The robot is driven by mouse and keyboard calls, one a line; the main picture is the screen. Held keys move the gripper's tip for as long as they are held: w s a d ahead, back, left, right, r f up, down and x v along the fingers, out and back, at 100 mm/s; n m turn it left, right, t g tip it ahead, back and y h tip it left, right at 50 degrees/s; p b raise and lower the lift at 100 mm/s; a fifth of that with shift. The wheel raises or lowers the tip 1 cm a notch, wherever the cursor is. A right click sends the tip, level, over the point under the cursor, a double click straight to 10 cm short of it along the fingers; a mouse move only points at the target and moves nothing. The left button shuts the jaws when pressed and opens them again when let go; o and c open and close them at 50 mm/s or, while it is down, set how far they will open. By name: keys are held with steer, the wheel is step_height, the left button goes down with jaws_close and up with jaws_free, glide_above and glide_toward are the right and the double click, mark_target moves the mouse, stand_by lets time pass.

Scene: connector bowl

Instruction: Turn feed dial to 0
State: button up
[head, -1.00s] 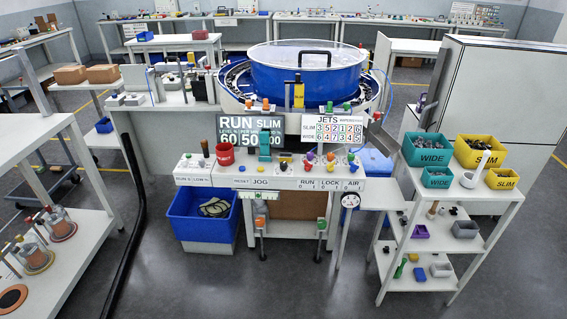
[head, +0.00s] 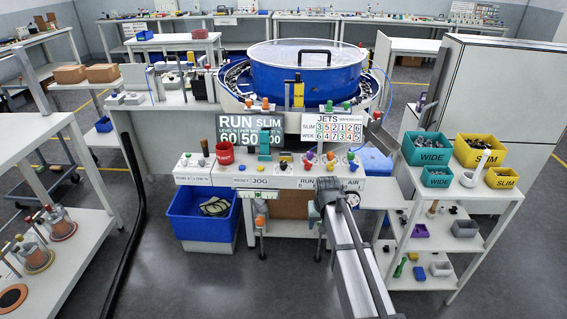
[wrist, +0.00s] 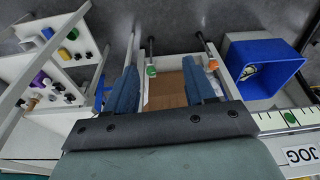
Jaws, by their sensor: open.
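No feed label is readable, so I cannot tell which control is the feed dial. My gripper (head: 325,187) is in front of the panel's right half, near its lower edge, and hides the LOCK label. In the wrist view, its two blue fingers (wrist: 160,68) are apart with nothing held between them. Past the fingers show a green knob (wrist: 151,70) and an orange knob (wrist: 213,65) on rods below the panel.
A red cup (head: 225,153) and a teal block (head: 265,145) stand on the panel. A blue bin (head: 180,212) sits below left. A shelf cart with yellow and teal bins (head: 427,148) stands at right.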

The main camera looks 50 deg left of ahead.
steer(key=a+r+m+y, duration=0.1)
steer(key=a+r, duration=1.6)
steer(key=r, duration=0.2)
step_height(320, 180, up, 8)
steer(key=m+g+h, duration=0.1)
steer(key=m+h, duration=0.2)
steer(key=m, duration=1.1)
glide_above(283, 162)
step_height(283, 162, down, 14)
steer(key=shift+d+r, duration=0.1)
steer(key=shift+c, duration=0.4)
